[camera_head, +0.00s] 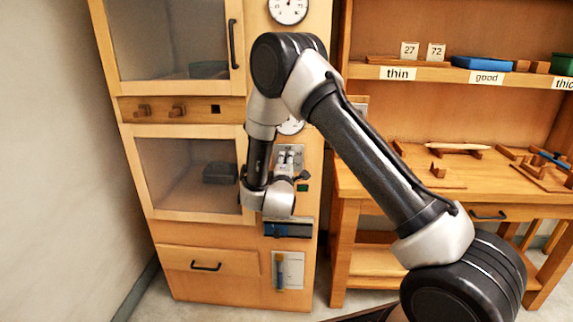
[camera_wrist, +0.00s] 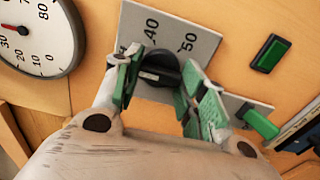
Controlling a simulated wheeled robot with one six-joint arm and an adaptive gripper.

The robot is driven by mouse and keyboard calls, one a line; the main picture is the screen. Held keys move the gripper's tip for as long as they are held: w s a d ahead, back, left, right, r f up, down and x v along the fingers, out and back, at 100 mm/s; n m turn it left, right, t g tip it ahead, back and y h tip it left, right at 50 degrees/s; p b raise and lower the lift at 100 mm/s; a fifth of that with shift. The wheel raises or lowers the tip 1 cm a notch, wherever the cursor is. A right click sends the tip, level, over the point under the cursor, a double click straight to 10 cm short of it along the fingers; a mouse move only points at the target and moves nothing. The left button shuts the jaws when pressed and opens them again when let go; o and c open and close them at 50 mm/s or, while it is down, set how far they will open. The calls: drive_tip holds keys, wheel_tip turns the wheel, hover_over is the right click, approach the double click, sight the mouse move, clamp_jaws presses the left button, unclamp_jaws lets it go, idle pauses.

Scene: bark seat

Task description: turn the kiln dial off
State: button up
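The kiln dial (camera_wrist: 160,70) is a round black knob on a grey plate (camera_wrist: 205,38) marked 40 and 50 in the wrist view. My gripper (camera_wrist: 164,62) has green-padded fingers, one on each side of the knob. The fingers are apart, and I cannot tell whether either pad touches the knob. In the head view the grey plate (camera_head: 290,150) is on the front of the wooden kiln cabinet (camera_head: 240,258), and my wrist hides part of that area. The knob itself is not clear there.
A white gauge (camera_wrist: 35,35) with a red needle is beside the plate. A green rectangle (camera_wrist: 270,53) and a green-handled part (camera_wrist: 260,123) are on the other side. A wooden workbench (camera_head: 365,185) stands right of the cabinet.

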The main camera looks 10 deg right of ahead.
drive_tip(key=shift+o, duration=1.4)
drive_tip(key=v, duration=1.2)
